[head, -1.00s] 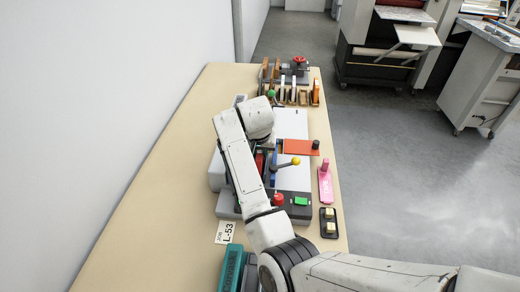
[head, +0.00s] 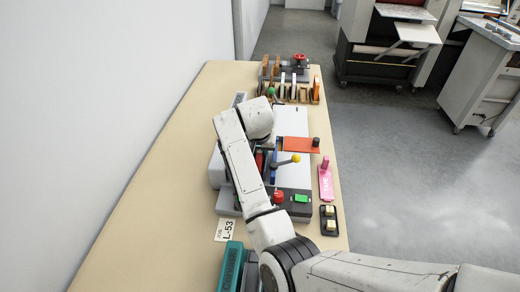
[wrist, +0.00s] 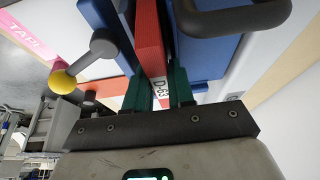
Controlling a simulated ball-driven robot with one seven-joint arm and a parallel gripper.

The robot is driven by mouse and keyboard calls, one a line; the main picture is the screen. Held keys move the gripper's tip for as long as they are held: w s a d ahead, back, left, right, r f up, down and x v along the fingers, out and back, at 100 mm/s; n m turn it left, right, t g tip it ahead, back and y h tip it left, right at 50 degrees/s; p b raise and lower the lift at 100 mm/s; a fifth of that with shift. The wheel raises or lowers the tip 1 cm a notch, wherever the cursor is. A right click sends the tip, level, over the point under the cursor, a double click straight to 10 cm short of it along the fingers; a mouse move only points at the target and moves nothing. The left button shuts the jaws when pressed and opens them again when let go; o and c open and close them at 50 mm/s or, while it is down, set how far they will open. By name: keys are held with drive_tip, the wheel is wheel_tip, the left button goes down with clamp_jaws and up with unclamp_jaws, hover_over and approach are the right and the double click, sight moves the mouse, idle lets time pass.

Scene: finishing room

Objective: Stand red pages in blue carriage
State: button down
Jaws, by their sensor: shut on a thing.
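The red pages (wrist: 150,45) are a narrow red block with a white D-63 label in the wrist view. My gripper (wrist: 161,90) has its green fingers shut on their near end. The pages stretch away between the blue walls of the blue carriage (wrist: 205,52), with blue on both sides. Whether they rest on the carriage floor cannot be seen. In the head view my arm hides the gripper; a bit of red (head: 259,159) shows beside it, and a strip of the blue carriage (head: 276,157) shows near the lever.
A lever with a yellow ball (head: 296,159) stands close to the carriage; it also shows left of my fingers (wrist: 64,80). A dark handle (wrist: 235,22) is near on the right. An orange plate (head: 300,144) and pink tape holder (head: 326,180) lie right. The table's left side is clear.

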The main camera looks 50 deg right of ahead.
drive_tip(key=c, duration=1.2)
unclamp_jaws()
drive_tip(key=shift+c, duration=0.2)
drive_tip(key=p+v, duration=0.2)
drive_tip(key=p, duration=0.1)
drive_tip(key=shift+a+r, duration=0.1)
drive_tip(key=shift+r, duration=0.3)
drive_tip(key=shift+p+v, duration=0.85)
drive_tip(key=shift+v, duration=3.25)
drive_tip(key=shift+s, duration=0.1)
